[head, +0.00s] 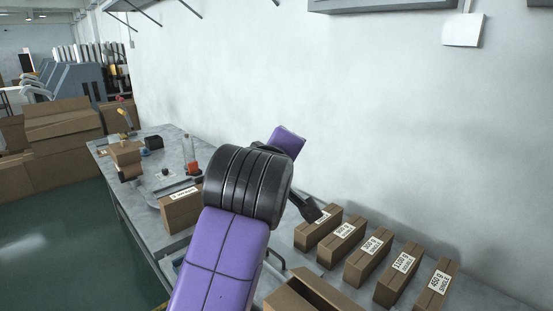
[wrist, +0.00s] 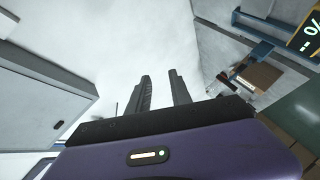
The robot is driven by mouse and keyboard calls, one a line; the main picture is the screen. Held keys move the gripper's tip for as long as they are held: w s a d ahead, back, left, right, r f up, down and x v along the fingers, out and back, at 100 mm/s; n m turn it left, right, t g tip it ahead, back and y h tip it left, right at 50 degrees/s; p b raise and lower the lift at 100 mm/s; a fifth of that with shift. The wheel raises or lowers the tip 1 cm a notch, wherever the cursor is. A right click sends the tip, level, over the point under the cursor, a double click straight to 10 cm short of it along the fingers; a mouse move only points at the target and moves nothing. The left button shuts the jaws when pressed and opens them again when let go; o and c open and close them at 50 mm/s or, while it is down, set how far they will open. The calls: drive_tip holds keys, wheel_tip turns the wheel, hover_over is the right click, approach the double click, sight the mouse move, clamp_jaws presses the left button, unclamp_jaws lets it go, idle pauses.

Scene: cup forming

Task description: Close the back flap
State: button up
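An open brown carton (head: 285,300) shows at the bottom edge of the head view, cut off by the frame. A raised brown panel runs along its right side; I cannot tell which flap is the back one. My gripper (wrist: 161,75) shows in the wrist view with its two dark fingers apart and nothing between them. It points towards a pale wall, and no flap is near its fingertips. In the head view my purple arm and its black joint hide most of the gripper and part of the bench.
Several labelled closed cartons (head: 369,258) stand in a row on the bench at right, near the wall. Another labelled carton (head: 181,211) stands left of my arm. A red-based bottle (head: 192,160) and small items are farther back. Green floor (head: 60,250) is clear at left.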

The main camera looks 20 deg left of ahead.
drive_tip(key=shift+s+a+r, duration=0.1)
drive_tip(key=shift+s+a, duration=0.4)
drive_tip(key=shift+a, duration=0.2)
drive_tip(key=shift+c, duration=1.4)
